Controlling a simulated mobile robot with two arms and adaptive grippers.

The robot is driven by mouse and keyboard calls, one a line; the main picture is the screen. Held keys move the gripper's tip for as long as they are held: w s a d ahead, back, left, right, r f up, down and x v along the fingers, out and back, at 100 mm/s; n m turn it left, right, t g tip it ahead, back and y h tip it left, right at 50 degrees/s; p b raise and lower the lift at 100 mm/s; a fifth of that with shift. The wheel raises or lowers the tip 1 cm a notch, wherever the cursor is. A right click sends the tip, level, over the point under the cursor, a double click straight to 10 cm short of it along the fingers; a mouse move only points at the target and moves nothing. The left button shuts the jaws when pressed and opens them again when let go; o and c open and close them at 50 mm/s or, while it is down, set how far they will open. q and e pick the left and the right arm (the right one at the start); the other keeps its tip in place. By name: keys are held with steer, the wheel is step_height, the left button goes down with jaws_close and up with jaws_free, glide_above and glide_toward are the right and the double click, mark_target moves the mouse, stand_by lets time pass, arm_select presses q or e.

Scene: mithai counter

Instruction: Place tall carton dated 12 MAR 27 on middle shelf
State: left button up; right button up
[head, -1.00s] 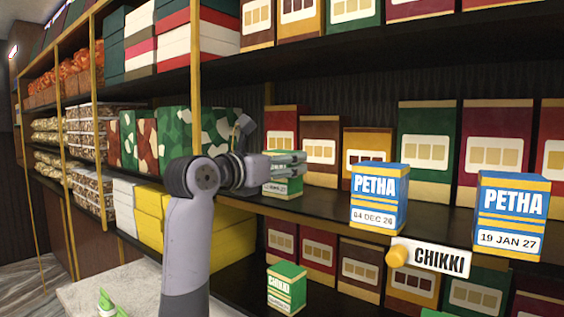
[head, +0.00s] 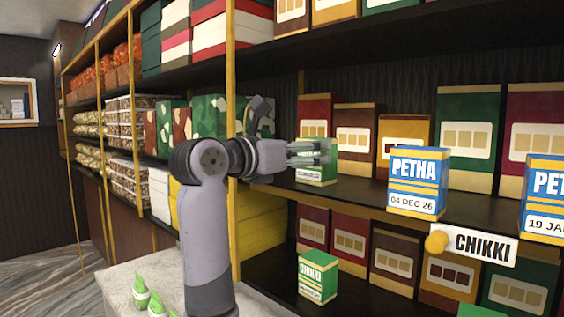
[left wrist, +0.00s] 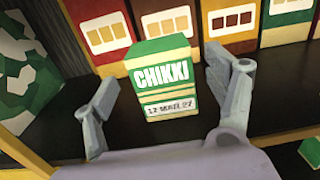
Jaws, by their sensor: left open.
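A green CHIKKI carton (left wrist: 165,78) with a label that appears to read 12 MAR 27 stands upright on the dark middle shelf (head: 268,186). In the head view the same carton (head: 316,175) is partly hidden behind my left gripper (head: 312,153). In the left wrist view my left gripper (left wrist: 163,72) is open, with one finger to each side of the carton and gaps on both sides. My right gripper is not in view.
Another green CHIKKI carton (head: 317,279) stands on the lower shelf. A blue PETHA carton (head: 416,182) dated 04 DEC 26 and another PETHA carton (head: 546,199) stand to the right. A CHIKKI sign (head: 482,245) hangs at the shelf edge. Boxes line the back.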

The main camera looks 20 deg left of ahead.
arm_select(q)
steer(key=b+v, duration=0.2)
steer(key=v, duration=0.5)
stand_by(0.3)
